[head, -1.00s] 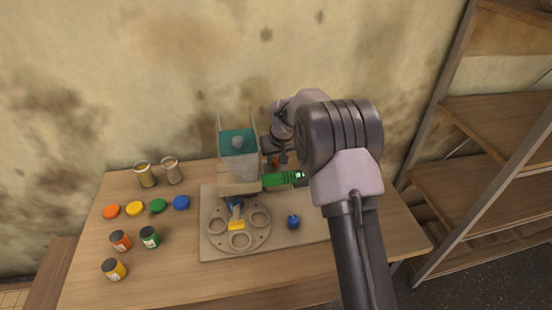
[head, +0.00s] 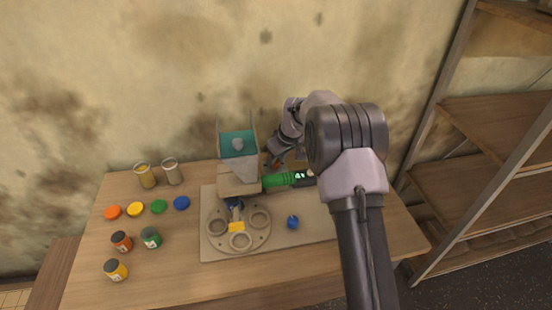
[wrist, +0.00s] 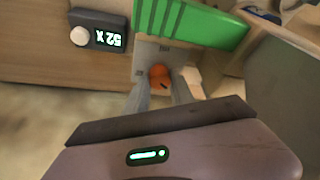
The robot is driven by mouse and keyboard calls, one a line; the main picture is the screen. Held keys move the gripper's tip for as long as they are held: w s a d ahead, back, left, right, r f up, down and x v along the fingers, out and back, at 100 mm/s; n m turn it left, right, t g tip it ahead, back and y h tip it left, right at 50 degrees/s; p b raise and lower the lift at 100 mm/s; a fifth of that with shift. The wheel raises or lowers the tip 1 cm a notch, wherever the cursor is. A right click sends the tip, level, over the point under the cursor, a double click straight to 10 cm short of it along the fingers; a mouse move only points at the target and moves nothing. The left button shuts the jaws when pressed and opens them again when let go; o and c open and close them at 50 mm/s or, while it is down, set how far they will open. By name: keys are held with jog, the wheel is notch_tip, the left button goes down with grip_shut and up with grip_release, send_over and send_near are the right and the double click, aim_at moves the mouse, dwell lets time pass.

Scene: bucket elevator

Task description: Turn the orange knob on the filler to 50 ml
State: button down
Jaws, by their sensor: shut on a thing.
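The filler (head: 240,182) stands on a board on the table, with a teal-filled hopper on top and a green part at its right side. Its small orange knob (wrist: 159,75) shows in the wrist view, with a dark mark on its face. My gripper (wrist: 160,86) has its two grey fingers on either side of the knob and is shut on it. In the head view, my gripper (head: 277,160) is behind the green part, and the knob is mostly hidden there. A scale or graduation around the knob cannot be read.
A dark box with a lit display (wrist: 112,38) and a white button sits beside the green part. A round plate with holes (head: 217,243) lies before the filler. Lids, jars and cups stand at the left of the table. A shelf (head: 490,185) stands right.

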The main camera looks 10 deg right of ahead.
jog(key=shift+n+y, duration=0.3)
jog(key=shift+n, duration=0.3)
jog(key=c, duration=1.1)
grip_release()
jog(key=p+v, duration=0.2)
jog(key=v, duration=0.6)
jog(key=p+v, duration=0.3)
jog(key=v, duration=0.6)
jog(key=shift+w+d+r, duration=0.15)
jog(key=shift+r, duration=0.2)
